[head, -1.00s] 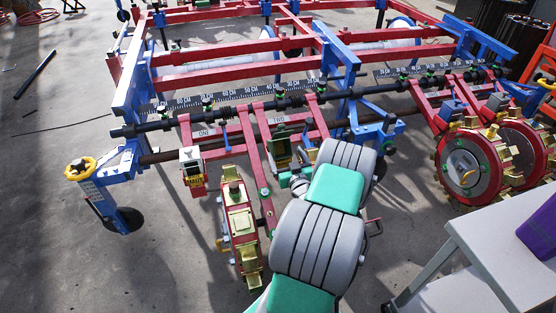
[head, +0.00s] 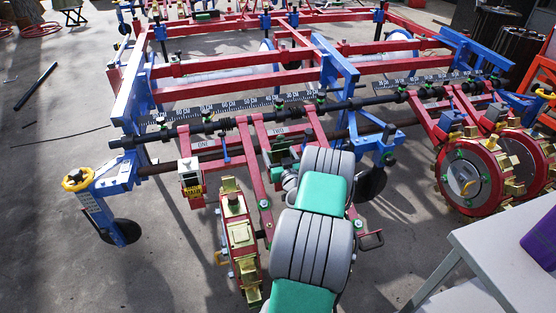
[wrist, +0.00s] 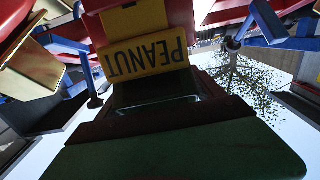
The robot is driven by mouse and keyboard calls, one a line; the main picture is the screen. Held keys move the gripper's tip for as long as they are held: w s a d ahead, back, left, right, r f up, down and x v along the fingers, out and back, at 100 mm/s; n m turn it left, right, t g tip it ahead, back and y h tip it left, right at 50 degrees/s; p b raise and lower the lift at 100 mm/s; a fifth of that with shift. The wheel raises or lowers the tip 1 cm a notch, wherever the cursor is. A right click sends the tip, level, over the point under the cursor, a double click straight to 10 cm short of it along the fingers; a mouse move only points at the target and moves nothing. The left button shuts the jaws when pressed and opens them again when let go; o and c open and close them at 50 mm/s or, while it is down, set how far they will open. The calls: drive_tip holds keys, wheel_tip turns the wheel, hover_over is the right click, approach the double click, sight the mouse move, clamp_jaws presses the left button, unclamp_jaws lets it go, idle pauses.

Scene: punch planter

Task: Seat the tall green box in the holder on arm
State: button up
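A dark green box (head: 280,150) shows in the head view, upright beside the arm marked TWO (head: 278,131), just left of my arm. In the wrist view a broad dark green surface (wrist: 180,155) fills the bottom, very close to the camera. A dark red edge lies above it, and beyond is a yellow label reading PEANUT (wrist: 145,57), upside down. My fingertips are not clear, so I cannot tell their hold on the box or whether the box touches a holder.
The arm marked ONE (head: 206,143) carries a white box (head: 190,175) with a yellow label. A red and gold punch wheel (head: 238,238) stands close left of my arm. More wheels (head: 472,172) and a white table (head: 515,250) are at right.

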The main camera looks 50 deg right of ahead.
drive_tip(key=c, duration=1.3)
drive_tip(key=shift+r, duration=0.1)
drive_tip(key=shift+c, duration=0.2)
